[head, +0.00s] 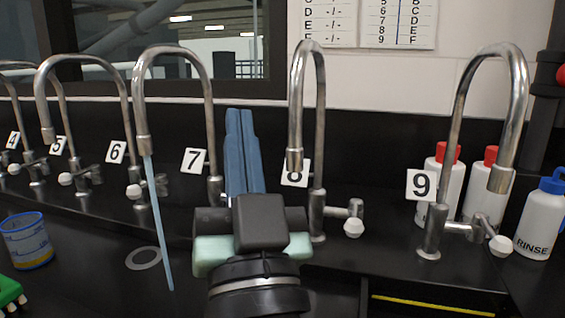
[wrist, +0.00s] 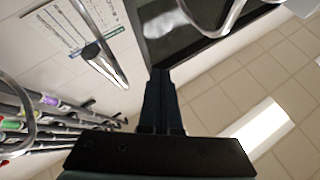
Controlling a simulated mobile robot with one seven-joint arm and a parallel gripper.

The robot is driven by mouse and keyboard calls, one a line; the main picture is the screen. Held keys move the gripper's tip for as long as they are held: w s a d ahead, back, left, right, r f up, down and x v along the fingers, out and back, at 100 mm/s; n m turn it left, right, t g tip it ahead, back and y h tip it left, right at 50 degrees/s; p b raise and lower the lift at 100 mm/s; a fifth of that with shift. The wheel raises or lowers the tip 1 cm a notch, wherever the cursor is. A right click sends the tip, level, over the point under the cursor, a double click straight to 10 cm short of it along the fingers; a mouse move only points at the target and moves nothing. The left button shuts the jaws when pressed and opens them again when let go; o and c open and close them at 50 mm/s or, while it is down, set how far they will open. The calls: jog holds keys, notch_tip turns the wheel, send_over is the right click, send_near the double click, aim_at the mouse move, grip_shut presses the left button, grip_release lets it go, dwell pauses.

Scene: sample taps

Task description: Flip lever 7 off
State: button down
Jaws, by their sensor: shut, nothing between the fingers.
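The number 7 tag (head: 193,160) is on the back ledge, just left of the foot of a chrome tap (head: 209,110). A pale blue stream of water (head: 158,225) runs from this tap's spout down to the counter. Its lever is hidden behind my gripper and wrist. My gripper (head: 240,113) is shut and empty, its blue fingers upright just right of tap 7's pipe and left of tap 8 (head: 319,130). Whether it touches tap 7 I cannot tell. In the wrist view, the shut fingers (wrist: 161,74) point toward the wall and window, with a chrome spout (wrist: 105,65) to their left.
Tap 6's lever (head: 134,191) is left of tag 7; tap 8's lever (head: 353,226) is right of my wrist. Tap 9 (head: 432,230) and white bottles (head: 540,222) stand at the right. A blue cup (head: 27,243) and a grey ring (head: 144,258) are at the left.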

jog(key=w+f+m+g+p, duration=0.2)
jog(key=w+m+p, duration=0.1)
jog(key=w+p, duration=0.25)
jog(key=d+f+m+g+h+p, duration=0.2)
jog(key=f+m+p, duration=0.4)
jog(key=p, duration=0.3)
jog(key=s+d+f+m+g+h+p, duration=0.1)
jog(key=f+m+g+h+p, duration=0.1)
jog(key=f+m+p, duration=0.5)
jog(key=f+h+p, duration=0.1)
jog(key=p, duration=0.2)
jog(key=shift+s+d+f, duration=0.2)
jog(key=shift+s+d, duration=0.05)
jog(key=shift+d, duration=0.15)
jog(key=w, duration=1)
jog(key=shift+d+r, duration=0.2)
jog(key=shift+r, duration=0.2)
jog(key=shift+a, duration=0.1)
jog(key=shift+s+a+m+h+p, duration=0.2)
jog(key=shift+m+h+p, duration=0.2)
jog(key=shift+h+p, duration=0.25)
